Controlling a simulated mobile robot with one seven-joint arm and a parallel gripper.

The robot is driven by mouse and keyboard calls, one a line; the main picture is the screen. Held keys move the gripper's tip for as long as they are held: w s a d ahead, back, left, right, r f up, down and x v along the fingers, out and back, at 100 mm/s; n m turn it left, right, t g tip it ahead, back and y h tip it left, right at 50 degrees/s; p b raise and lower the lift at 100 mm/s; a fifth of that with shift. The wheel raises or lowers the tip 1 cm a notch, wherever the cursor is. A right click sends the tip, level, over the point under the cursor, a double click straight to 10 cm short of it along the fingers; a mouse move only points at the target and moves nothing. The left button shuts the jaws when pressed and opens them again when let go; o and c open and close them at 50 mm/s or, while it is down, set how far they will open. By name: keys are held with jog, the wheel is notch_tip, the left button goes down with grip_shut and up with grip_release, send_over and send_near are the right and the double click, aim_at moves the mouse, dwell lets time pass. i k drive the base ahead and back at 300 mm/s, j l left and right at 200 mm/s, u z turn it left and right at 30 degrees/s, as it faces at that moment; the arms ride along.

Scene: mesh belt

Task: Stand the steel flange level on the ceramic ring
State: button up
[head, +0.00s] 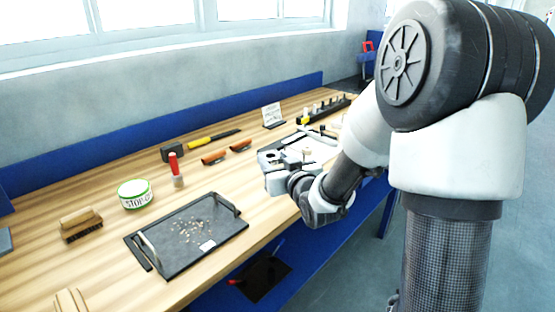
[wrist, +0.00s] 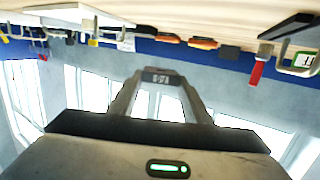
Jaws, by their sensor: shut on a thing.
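My gripper (wrist: 162,78) is shut on a small grey metal piece with pale markings (wrist: 163,76), which I take to be the steel flange. It shows edge-on between the fingertips in the wrist view. In the head view my gripper (head: 272,162) is above the workbench, right of its middle, and its fingers largely hide the held piece. I cannot pick out the ceramic ring for certain. Small pale parts show just behind my gripper in the head view, too small to tell apart.
A black handled tray (head: 167,262) with scattered bits lies at the bench front. Left of it are a green-rimmed tin (head: 134,194) and a brush (head: 81,225). A dark rack (head: 326,108) stands farther back.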

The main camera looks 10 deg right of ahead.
aim_at(307, 148)
jog(key=i+l+u, duration=0.15)
jog(key=l+u, duration=0.25)
jog(key=l, duration=0.2)
jog(key=i+l+u, duration=0.1)
jog(key=l+u, duration=0.25)
jog(key=l, duration=0.3)
jog(key=l+u, duration=0.4)
jog(key=l, duration=0.25)
